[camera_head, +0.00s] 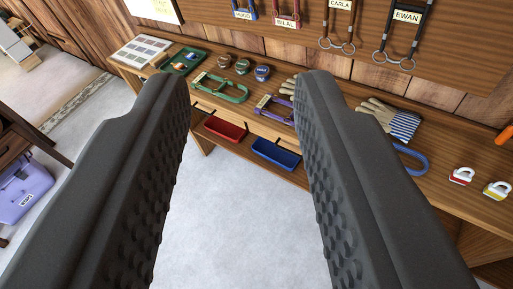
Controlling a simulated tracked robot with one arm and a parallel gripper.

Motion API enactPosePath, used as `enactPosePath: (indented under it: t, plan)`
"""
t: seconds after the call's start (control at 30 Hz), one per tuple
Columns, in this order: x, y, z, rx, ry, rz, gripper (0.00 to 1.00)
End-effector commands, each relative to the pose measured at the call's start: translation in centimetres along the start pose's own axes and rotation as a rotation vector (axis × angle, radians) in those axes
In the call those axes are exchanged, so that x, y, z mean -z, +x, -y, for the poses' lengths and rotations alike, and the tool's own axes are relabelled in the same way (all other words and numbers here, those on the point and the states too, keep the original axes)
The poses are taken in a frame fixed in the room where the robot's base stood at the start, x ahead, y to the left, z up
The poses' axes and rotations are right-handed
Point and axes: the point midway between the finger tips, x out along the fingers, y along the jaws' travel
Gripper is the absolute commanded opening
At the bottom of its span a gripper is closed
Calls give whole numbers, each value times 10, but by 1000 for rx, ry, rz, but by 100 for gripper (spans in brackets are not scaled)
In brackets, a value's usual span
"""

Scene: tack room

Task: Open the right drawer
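My gripper (246,88) is open and empty, its two dark ribbed fingers wide apart in the foreground. Between them, farther off, is a wooden bench (265,126) along the wall. Below its front edge, a red tray (225,129) is at left and a blue tray (276,153) at right. Small dark parts near the trays may be drawer handles, but they are too small to tell. I cannot tell which wooden front is the right drawer, or whether it is shut. The fingers are apart from the bench and hide parts of it.
Bridles with name tags hang above. A lilac bag (22,187) is at left. The grey floor (240,225) before the bench is clear.

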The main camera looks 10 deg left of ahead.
Motion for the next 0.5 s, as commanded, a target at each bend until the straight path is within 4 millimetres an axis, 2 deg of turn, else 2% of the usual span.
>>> enactPosePath:
  t: [0.03,0.1,0.27,0.5]
  plan:
    - [-14,28,1,9,49,10,32]
    - [-26,60,3,23,125,10,32]
    - [-62,132,6,42,299,10,32]
    - [-129,229,4,48,559,8,32]
